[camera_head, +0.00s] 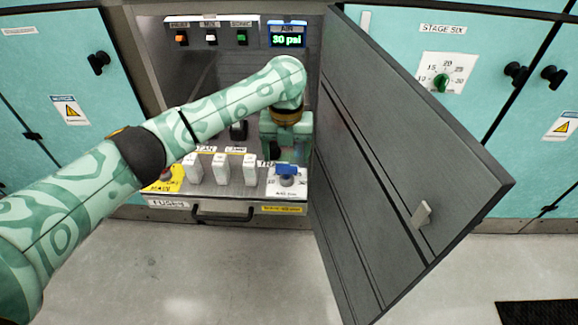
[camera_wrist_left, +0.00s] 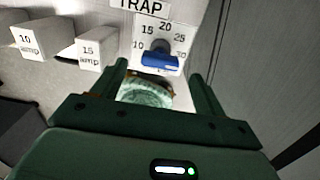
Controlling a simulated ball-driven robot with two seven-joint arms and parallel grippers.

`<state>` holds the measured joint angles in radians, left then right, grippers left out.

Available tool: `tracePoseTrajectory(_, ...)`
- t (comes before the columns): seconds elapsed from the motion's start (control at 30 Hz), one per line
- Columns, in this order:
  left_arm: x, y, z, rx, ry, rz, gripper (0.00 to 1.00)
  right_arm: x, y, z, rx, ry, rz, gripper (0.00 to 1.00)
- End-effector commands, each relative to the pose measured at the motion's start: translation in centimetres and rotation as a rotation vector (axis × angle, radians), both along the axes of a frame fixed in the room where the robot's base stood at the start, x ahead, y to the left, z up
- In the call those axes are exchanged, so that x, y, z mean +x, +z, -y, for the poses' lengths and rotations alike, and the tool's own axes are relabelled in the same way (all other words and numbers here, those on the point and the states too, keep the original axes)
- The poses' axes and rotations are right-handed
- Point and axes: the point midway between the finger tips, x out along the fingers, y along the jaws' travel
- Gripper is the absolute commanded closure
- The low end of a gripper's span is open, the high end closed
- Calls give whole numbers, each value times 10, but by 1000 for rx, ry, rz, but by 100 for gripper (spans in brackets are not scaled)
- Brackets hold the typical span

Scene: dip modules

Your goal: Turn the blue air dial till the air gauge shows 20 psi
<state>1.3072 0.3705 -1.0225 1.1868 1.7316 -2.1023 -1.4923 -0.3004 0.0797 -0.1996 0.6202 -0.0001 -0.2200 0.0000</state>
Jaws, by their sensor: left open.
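The air gauge (camera_head: 287,40) is a small lit display with a blue frame on the cabinet's upper panel, and it reads 30 psi. The blue air dial (camera_head: 287,170) sits on a white plate at the right end of the lower panel. In the left wrist view, the blue dial (camera_wrist_left: 158,61) has a bar handle lying nearly level, with its right end near the partly covered 30 mark. My left gripper (camera_head: 285,155) is just above and behind the dial in the head view. Its open fingers (camera_wrist_left: 157,72) appear on either side of the dial, with nothing held. My right gripper is out of view.
A grey cabinet door (camera_head: 400,150) stands open close to the right of my left arm. White breaker switches (camera_head: 221,168) stand left of the dial. A green dial (camera_head: 440,82) is on a separate Stage Six cabinet.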

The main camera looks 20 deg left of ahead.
Motion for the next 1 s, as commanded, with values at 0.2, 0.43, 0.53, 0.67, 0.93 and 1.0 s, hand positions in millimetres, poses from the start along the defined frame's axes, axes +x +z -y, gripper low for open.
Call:
tracePoseTrajectory(0.2, 0, -32, 0, -1, 1, -1, 27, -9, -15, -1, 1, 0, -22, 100)
tracePoseTrajectory(0.43, 0, -35, 0, -1, 1, 2, 27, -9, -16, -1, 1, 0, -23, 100)
tracePoseTrajectory(0.53, 0, -34, 0, -1, 1, 3, 27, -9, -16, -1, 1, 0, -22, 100)
tracePoseTrajectory(0.67, 0, -34, 0, -1, 1, 2, 52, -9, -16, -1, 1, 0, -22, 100)
tracePoseTrajectory(0.93, 0, -34, 0, 0, 5, 2, 72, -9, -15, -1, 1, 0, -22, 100)
tracePoseTrajectory(1.0, 0, -33, 0, 0, 14, 2, 72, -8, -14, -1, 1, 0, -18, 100)
